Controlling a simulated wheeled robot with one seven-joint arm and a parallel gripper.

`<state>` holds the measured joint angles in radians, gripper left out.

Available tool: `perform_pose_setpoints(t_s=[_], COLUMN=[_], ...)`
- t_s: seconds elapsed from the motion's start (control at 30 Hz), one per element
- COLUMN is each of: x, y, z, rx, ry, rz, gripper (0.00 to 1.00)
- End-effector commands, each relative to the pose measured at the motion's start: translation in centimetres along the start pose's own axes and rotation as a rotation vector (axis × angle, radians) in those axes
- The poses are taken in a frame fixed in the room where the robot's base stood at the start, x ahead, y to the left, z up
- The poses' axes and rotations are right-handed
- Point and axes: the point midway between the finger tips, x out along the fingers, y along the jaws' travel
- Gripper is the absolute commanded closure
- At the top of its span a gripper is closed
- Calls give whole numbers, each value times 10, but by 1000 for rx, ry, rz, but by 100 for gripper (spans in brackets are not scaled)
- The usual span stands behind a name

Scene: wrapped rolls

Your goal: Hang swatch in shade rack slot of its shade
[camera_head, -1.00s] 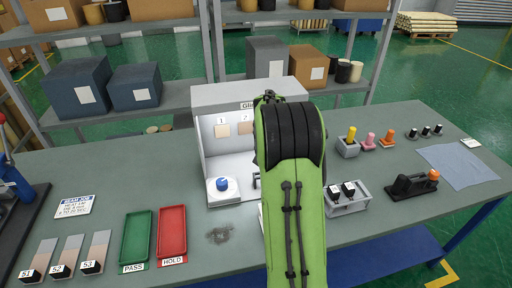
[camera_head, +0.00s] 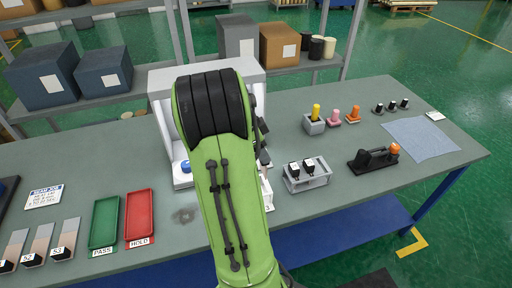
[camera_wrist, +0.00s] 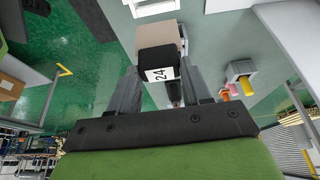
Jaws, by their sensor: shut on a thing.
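In the wrist view a beige swatch (camera_wrist: 160,36) with a black clip and a white label, apparently reading 24, is between the fingers of my gripper (camera_wrist: 164,88). The gripper is shut on its black clip end. In the head view the gripper and swatch are hidden behind my green arm. A small grey holder (camera_head: 309,182) with two black-topped pieces stands right of the arm. A white object (camera_head: 267,190) is partly hidden by the arm, with a label ending in 3. I cannot tell which is the shade rack.
A white booth (camera_head: 159,86) stands behind the arm, mostly covered. Green (camera_head: 104,222) and red (camera_head: 139,215) trays and several tagged swatches (camera_head: 38,242) lie left. Colored pegs (camera_head: 335,117), a black stand (camera_head: 373,161) and a blue cloth (camera_head: 420,138) are at right.

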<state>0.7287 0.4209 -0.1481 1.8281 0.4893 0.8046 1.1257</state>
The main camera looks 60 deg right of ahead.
Motion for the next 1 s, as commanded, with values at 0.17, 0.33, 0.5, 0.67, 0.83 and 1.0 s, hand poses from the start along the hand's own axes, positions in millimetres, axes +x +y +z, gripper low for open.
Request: perform_pose_setpoints(t_s=[0.17, 0.33, 0.5, 0.67, 0.83, 1.0], x=[0, 12, 30, 45, 47, 46], y=[-1, -1, -1, -1, -1, -1], z=[1, 6, 14, 20, 20, 20], rx=[-3, -5, -5, -5, -5, -5], ry=[1, 1, 1, 1, 1, 1], rz=[-2, -2, -2, -2, -2, -3], gripper=[87, 87, 87, 87, 87, 87])
